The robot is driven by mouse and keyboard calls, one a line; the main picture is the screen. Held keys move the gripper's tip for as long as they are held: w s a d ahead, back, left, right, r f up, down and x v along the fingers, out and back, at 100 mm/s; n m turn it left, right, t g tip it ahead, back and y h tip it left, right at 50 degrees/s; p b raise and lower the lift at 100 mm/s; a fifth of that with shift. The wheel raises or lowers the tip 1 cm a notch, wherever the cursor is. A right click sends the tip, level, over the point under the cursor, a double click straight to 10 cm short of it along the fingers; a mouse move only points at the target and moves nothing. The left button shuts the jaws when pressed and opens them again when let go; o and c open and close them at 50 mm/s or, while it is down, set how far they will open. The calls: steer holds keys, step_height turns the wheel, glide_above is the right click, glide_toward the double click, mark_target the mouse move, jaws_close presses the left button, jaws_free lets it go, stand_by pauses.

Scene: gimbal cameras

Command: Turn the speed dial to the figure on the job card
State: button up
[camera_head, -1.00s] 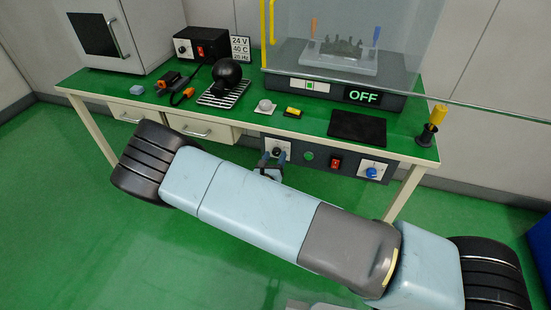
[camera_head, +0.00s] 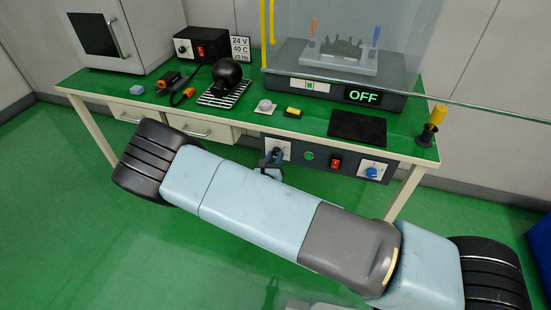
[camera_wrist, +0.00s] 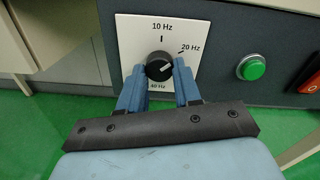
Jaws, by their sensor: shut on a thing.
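The speed dial is a round black knob (camera_wrist: 159,66) on a white plate (camera_wrist: 128,28) marked 10 Hz, 20 Hz and 40 Hz. A pale line on the knob points up and right, roughly at the 20 Hz tick. My gripper (camera_wrist: 159,76) is shut on the knob, one blue finger on each side. In the head view my gripper (camera_head: 273,160) is at the plate (camera_head: 285,147) under the bench's front edge. The job card (camera_head: 240,48) stands at the back of the bench. It reads 24 V, 40 C and a Hz figure, seemingly 20, in small print.
A green button (camera_wrist: 252,67) and a red switch (camera_wrist: 312,80) sit right of the dial. A second white plate with a blue knob (camera_head: 371,172) is farther right. A drawer (camera_head: 205,130) is to the left. The display (camera_head: 363,97) reads OFF.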

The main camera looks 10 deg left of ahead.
steer(key=shift+m, duration=1.2)
steer(key=o, duration=1)
steer(key=shift+o, duration=0.2)
steer(key=s, duration=1.3)
steer(key=shift+s+a, duration=0.4)
